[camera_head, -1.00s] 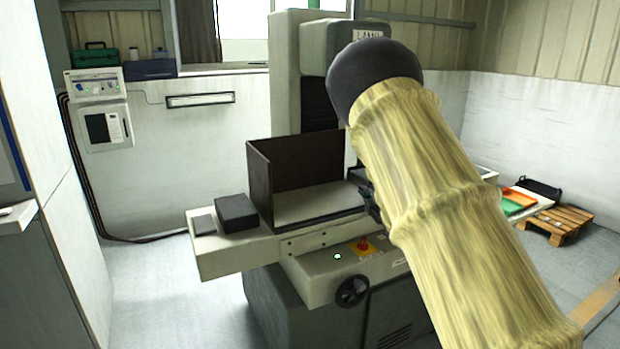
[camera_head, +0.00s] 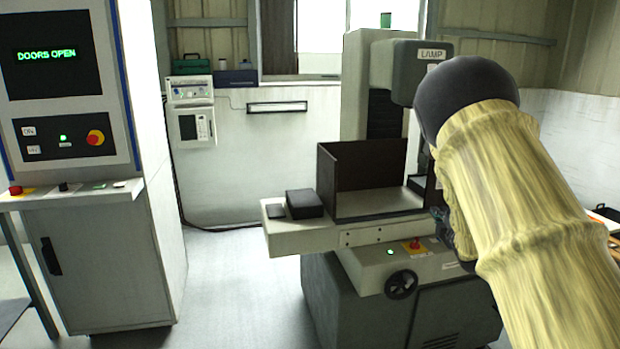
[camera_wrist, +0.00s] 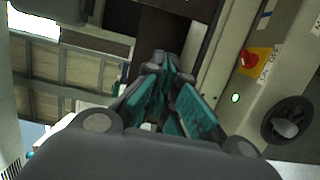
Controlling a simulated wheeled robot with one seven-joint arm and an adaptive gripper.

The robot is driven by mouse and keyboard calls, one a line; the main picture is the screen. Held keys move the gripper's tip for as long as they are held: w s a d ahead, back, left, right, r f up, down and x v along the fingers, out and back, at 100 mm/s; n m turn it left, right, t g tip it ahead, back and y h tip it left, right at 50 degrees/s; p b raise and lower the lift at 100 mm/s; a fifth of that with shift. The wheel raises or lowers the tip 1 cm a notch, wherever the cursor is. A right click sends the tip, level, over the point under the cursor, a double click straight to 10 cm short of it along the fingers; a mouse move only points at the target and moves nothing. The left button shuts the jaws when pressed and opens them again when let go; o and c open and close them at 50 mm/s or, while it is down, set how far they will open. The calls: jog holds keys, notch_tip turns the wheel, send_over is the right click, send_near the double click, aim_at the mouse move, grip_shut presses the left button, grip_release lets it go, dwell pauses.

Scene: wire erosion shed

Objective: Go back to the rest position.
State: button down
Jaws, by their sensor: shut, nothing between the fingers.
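My gripper (camera_wrist: 170,92) shows in the wrist view with its teal-padded fingers close together and nothing between them. In the head view my arm, in a pale yellow sleeve with a dark rounded joint, fills the right side and hides most of the gripper. The gripper is beside the front of a grinding machine (camera_head: 380,258), near its red stop button (camera_head: 412,244). That button also shows in the wrist view (camera_wrist: 250,58), to the right of the fingers, with a handwheel (camera_wrist: 290,120) below it. I cannot tell the exact gap between gripper and machine.
A control cabinet (camera_head: 100,265) with a "DOORS OPEN" screen (camera_head: 47,54) stands at the left. A black block (camera_head: 304,204) lies on the machine's table (camera_head: 290,237). The floor (camera_head: 235,290) between cabinet and machine is clear.

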jog(key=s+a+f+m+g, duration=0.25)
jog(key=s+f, duration=0.55)
jog(key=f, duration=0.4)
jog(key=s+a+f+m+g+h, duration=0.1)
jog(key=s+f+m+g, duration=0.25)
jog(key=s+f, duration=0.55)
jog(key=s+a+f+m+g, duration=0.15)
jog(key=s+f+m, duration=0.35)
jog(key=f, duration=0.9)
jog(key=s+a+f+m+g, duration=0.1)
jog(key=s+a+f+g, duration=0.1)
jog(key=s+f, duration=0.35)
jog(key=s+a+f+m+g, duration=0.1)
jog(key=s+a+f+g, duration=0.1)
jog(key=s, duration=0.7)
jog(key=s+a+f+m+g, duration=0.1)
jog(key=s+a+f+g, duration=0.15)
jog(key=s, duration=0.45)
jog(key=s+a+f+m+g, duration=0.1)
jog(key=s+a+m+g, duration=0.1)
jog(key=s, duration=0.7)
jog(key=s+a+f+m+g+y+p, duration=0.1)
jog(key=s+a+m+g, duration=0.1)
jog(key=s, duration=0.8)
jog(key=shift+s+a+f, duration=0.25)
jog(key=shift+s+a, duration=0.05)
jog(key=shift+a, duration=0.2)
